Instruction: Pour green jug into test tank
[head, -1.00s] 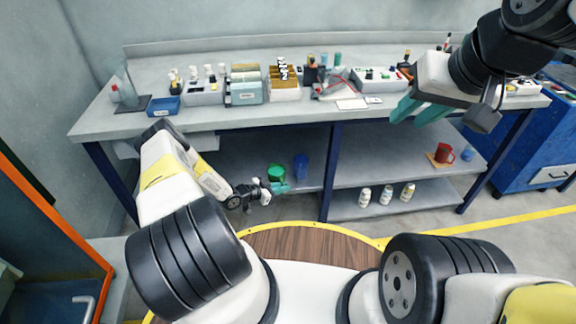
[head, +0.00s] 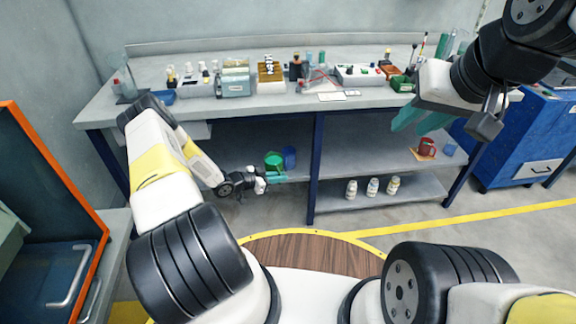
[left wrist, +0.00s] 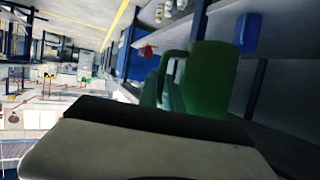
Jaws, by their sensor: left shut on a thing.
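The green jug (head: 274,160) is upright at the bench's lower shelf level. My left gripper (head: 274,178) is shut on it, with teal fingers at its lower part. The jug fills the middle of the left wrist view (left wrist: 212,82), its handle towards the left; its base is hidden behind my gripper body. My right gripper (head: 421,119) hangs empty at the upper right in front of the bench, its teal fingers apart. I cannot make out which thing is the test tank.
A blue jug (head: 289,155) stands just behind the green one. A red mug (head: 427,147) and several white bottles (head: 372,187) stand on shelves to the right. The bench top (head: 265,103) is crowded. An orange-edged blue unit (head: 68,250) is close at left.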

